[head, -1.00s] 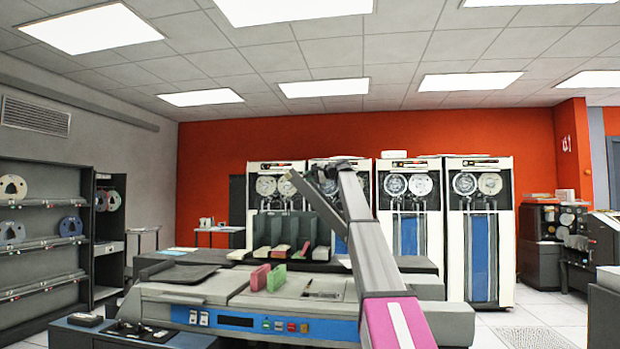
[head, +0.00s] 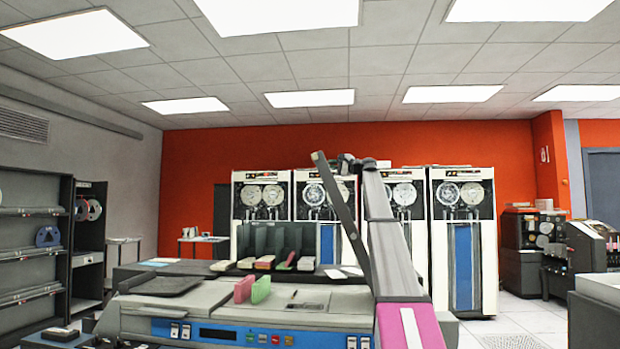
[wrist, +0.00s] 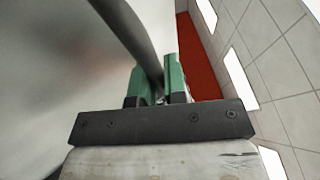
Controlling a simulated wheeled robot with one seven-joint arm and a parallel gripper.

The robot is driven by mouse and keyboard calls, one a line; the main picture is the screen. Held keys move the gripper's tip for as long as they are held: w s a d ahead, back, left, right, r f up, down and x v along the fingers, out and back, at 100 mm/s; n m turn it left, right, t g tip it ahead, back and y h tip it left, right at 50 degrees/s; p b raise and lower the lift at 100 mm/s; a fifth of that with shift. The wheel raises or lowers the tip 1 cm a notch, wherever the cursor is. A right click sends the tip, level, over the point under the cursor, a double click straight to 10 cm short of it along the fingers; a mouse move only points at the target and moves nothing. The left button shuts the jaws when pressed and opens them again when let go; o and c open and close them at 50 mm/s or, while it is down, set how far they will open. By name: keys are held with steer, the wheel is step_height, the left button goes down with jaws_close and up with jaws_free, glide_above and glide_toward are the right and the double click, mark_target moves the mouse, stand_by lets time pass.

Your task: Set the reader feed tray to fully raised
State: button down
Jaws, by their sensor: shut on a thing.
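A long dark grey slab (head: 338,200), which looks like the feed tray seen edge-on, stands steeply tilted above the right end of the reader (head: 240,333). Its upper end leans left and its lower end is hidden behind my arm. In the wrist view my gripper (wrist: 160,82) has its green fingers closed around a dark curved bar (wrist: 130,27), apparently the tray's edge. A broad pale grey surface fills the left of that view. In the head view my gripper's fingers cannot be made out.
Pink cards (head: 243,289) and green cards (head: 261,289) stand on the reader's top. A flat black tray (head: 165,286) lies to their left. A dark sorter rack (head: 275,240) is behind, with tape cabinets (head: 462,240) along the orange wall. Floor shows at right.

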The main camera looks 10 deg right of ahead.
steer(key=s+d+r+m+t+y, duration=0.1)
steer(key=s+d, duration=0.3)
steer(key=d, duration=1)
steer(key=s+d+r+m+t+y, duration=0.1)
steer(key=s+d, duration=0.4)
steer(key=d, duration=0.8)
steer(key=shift+d+r+t, duration=0.4)
steer(key=shift+r+t, duration=0.1)
steer(key=shift+t, duration=0.2)
steer(key=c, duration=1.5)
jaws_free()
steer(key=shift+o, duration=0.2)
steer(key=shift+s+f, duration=0.1)
steer(key=v, duration=1)
steer(key=shift+s+d, duration=0.2)
steer(key=shift+d, duration=0.1)
steer(key=shift+f, duration=0.1)
